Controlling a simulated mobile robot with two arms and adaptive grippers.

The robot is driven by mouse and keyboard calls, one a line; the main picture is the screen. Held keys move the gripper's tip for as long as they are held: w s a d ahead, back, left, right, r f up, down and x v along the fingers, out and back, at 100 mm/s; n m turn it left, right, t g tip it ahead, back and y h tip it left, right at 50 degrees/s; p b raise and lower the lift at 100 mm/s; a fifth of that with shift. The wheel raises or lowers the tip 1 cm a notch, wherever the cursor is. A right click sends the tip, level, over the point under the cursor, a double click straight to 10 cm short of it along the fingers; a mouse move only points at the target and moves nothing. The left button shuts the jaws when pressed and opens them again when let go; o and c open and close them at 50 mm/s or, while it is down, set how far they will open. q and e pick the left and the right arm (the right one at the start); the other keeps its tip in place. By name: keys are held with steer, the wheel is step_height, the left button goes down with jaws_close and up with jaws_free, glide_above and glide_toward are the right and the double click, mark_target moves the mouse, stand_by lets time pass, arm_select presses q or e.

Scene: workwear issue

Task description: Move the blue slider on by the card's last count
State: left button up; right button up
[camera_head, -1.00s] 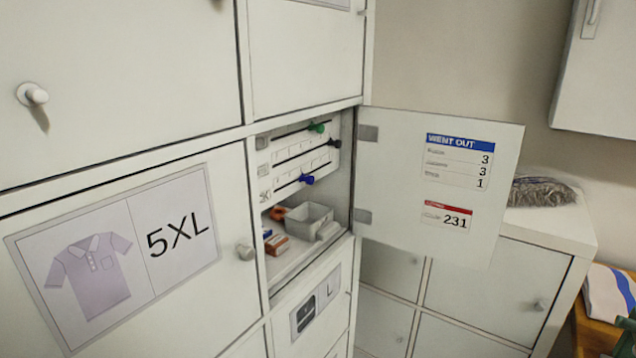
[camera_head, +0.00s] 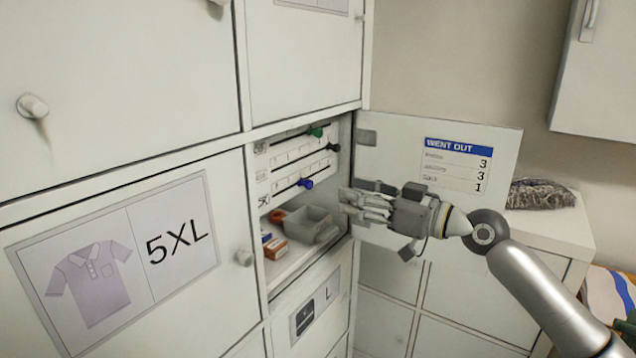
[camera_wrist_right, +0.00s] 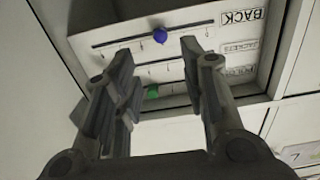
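The blue slider (camera_head: 306,183) is a knob on the lowest track of the white slider panel (camera_head: 290,172) inside the open compartment. It also shows in the right wrist view (camera_wrist_right: 160,35), beyond and between my fingertips. The green knob (camera_head: 316,132) and a dark knob (camera_head: 333,147) sit on the tracks above. The "WENT OUT" card (camera_head: 458,165) on the open door reads 3, 3 and, last, 1. My right gripper (camera_head: 350,205) is in front of the compartment, right of the blue slider and apart from it. Its fingers are open and empty. My left gripper is not in view.
The open door (camera_head: 400,150) stands right of the compartment, behind my right gripper. Below the panel are a grey bin (camera_head: 306,222), a red item (camera_head: 277,215) and small boxes (camera_head: 275,247). A closed 5XL door (camera_head: 225,275) is to the left.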

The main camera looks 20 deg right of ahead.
mark_target(311, 184)
steer(key=p+x, duration=0.4)
steer(key=x, duration=0.4)
steer(key=shift+w+a, duration=0.25)
steer(key=shift+a, duration=0.05)
steer(key=shift+w+a, duration=0.2)
steer(key=shift+w, duration=0.05)
steer(key=shift+c, duration=0.4)
jaws_close()
